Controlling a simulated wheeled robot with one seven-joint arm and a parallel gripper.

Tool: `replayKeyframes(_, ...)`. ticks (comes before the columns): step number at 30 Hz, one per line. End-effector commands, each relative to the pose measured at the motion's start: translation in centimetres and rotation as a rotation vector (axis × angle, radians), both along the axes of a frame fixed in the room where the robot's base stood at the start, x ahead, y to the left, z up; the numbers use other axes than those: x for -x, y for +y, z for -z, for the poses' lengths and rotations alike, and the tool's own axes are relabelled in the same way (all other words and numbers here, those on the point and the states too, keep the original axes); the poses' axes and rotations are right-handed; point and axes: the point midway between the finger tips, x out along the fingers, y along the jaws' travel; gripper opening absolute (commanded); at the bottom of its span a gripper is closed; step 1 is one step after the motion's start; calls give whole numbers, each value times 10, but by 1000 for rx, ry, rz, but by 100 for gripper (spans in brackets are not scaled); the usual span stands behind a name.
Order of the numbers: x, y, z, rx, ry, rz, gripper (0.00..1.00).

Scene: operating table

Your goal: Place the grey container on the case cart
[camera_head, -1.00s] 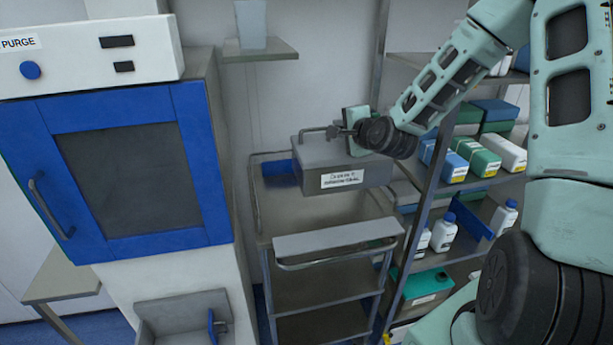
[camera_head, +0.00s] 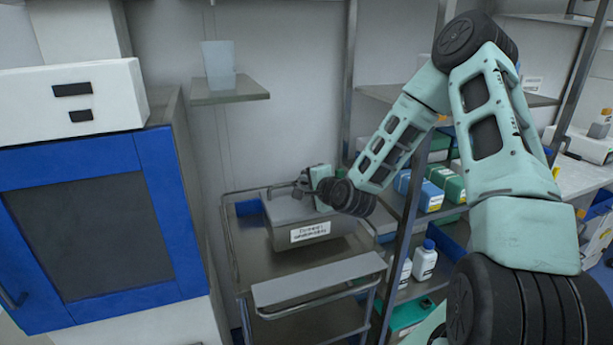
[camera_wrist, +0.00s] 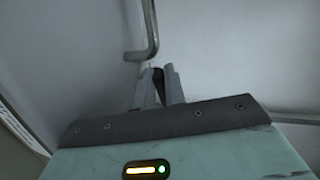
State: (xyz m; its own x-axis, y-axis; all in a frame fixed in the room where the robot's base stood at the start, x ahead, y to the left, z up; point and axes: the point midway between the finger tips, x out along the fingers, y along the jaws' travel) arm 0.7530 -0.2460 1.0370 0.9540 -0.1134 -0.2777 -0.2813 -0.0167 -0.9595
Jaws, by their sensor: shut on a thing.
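The grey container (camera_head: 312,233) is a box with a white label on its front and a bar handle on its lid. It is over the top shelf of the case cart (camera_head: 245,262), within the cart's rails. I cannot tell whether its bottom touches the shelf. My gripper (camera_head: 300,188) is at the top of the container, shut on its handle. In the wrist view, the fingers (camera_wrist: 158,88) close at the end of the bent metal handle (camera_wrist: 150,30), above the grey lid.
A blue-framed cabinet (camera_head: 95,235) stands left of the cart. A wall shelf (camera_head: 230,91) with a clear holder is above and behind it. A storage rack (camera_head: 408,225) with bottles and boxes is close on the right. A blue item (camera_head: 247,208) is at the cart's back left.

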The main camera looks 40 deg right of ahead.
Motion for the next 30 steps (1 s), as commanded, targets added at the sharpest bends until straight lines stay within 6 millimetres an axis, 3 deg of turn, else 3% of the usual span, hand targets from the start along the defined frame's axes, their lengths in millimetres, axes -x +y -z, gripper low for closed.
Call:
replayKeyframes(7,-1,1,25,0,-4,-1,0)
replayKeyframes(21,-1,0,31,3,-6,-1,0)
replayKeyframes(22,0,0,33,1,0,0,17)
replayKeyframes(24,0,0,32,1,1,0,34)
replayKeyframes(30,0,0,32,1,1,0,34)
